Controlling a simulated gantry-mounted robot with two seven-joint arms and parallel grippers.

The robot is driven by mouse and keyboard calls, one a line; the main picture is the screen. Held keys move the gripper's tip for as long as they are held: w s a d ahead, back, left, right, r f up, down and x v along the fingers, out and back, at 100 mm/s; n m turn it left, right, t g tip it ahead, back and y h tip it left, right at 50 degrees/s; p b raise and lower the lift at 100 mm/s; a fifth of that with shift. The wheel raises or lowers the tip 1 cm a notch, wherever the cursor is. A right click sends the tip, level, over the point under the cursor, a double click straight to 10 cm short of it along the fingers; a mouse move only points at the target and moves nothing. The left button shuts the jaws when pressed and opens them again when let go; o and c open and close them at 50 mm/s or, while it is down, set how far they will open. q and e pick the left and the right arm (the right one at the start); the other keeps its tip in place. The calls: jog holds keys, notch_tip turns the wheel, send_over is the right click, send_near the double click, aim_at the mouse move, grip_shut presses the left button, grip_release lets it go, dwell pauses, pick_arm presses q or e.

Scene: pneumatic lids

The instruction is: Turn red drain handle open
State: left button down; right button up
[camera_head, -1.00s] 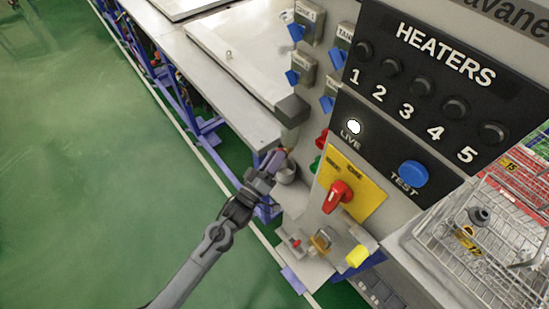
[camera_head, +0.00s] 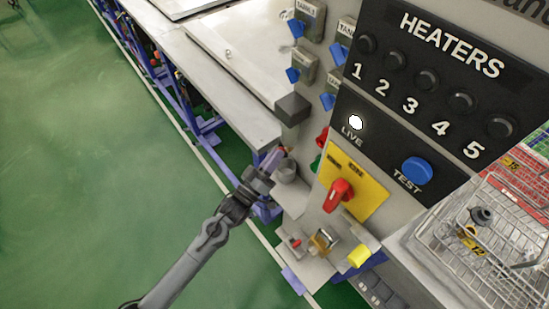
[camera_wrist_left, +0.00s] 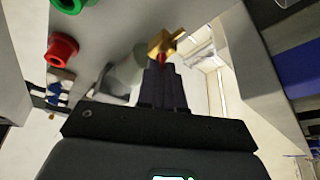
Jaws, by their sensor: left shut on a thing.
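My left gripper (camera_head: 270,163) is at the lower left side of the control panel, beside a grey cup-shaped part (camera_head: 286,171). In the left wrist view the dark fingers (camera_wrist_left: 161,75) are closed together at a brass valve (camera_wrist_left: 163,42). A small part of the red drain handle (camera_wrist_left: 161,60) shows at the fingertips, and the fingers are shut on it. They hide most of it, so its exact angle cannot be told. My right gripper is not in view.
The heater panel (camera_head: 430,70) has a red rotary switch (camera_head: 339,195) on a yellow plate and a blue test button (camera_head: 416,171). A wire basket (camera_head: 490,260) stands at the right. A padlock (camera_head: 323,240) is below the switch. Green floor lies open at the left.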

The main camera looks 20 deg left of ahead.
pick_arm(q)
jog(key=shift+w+a+m+g+h+b, duration=0.1)
jog(key=shift+m+g+h+b, duration=0.8)
jog(key=shift+m, duration=2.7)
jog(key=shift+a+m+g+h+b, duration=0.15)
jog(key=shift+m+g+h, duration=1.35)
jog(key=shift+m, duration=2.1)
jog(key=shift+w+a+m+g+h+b, duration=0.1)
jog(key=shift+m+g+h+b, duration=0.5)
jog(key=shift+m+h, duration=2.1)
jog(key=shift+m+y, duration=0.9)
jog(key=shift+m, duration=0.1)
jog(key=c, duration=1.3)
grip_release()
jog(key=shift+s, duration=0.1)
